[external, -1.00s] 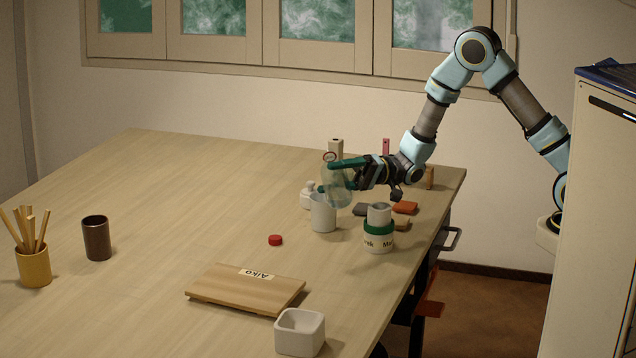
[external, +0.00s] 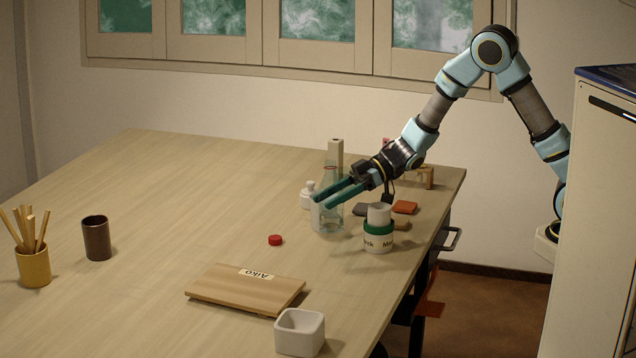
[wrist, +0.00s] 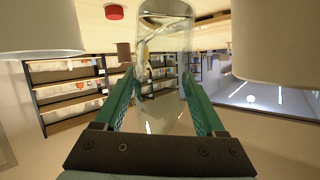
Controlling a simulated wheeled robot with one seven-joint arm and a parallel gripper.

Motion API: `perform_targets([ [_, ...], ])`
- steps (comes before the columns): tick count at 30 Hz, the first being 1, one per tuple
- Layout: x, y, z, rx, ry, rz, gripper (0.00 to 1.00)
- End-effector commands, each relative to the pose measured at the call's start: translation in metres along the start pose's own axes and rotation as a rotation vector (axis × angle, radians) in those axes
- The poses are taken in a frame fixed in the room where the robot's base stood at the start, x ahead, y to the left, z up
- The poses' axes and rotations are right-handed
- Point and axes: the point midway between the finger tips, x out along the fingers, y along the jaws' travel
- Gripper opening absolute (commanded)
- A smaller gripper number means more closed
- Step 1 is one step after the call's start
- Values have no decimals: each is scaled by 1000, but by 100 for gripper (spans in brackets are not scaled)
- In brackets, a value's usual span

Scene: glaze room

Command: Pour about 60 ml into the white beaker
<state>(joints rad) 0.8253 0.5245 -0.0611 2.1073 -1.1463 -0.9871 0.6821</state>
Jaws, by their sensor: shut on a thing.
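A clear glass bottle (external: 331,180) stands upright, with its narrow neck rising above my gripper (external: 332,198). My gripper is shut on the bottle, with a green finger on each side of it. The bottle also fills the middle of the wrist view (wrist: 163,100). I cannot tell how much liquid either holds, or whether the bottle's base touches the table.
A white container with a green band (external: 378,232) stands just right of the bottle. A red cap (external: 275,240) and a wooden board (external: 245,290) lie in front. The left table is mostly clear.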

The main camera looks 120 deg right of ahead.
Motion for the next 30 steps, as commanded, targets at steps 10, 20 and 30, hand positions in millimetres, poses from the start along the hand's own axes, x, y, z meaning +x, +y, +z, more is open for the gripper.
perform_targets([
  [10,1,3,2,-148,-43,66,3],
  [20,1,3,1,-151,-44,68,3],
  [30,1,3,1,-150,-44,67,3],
])
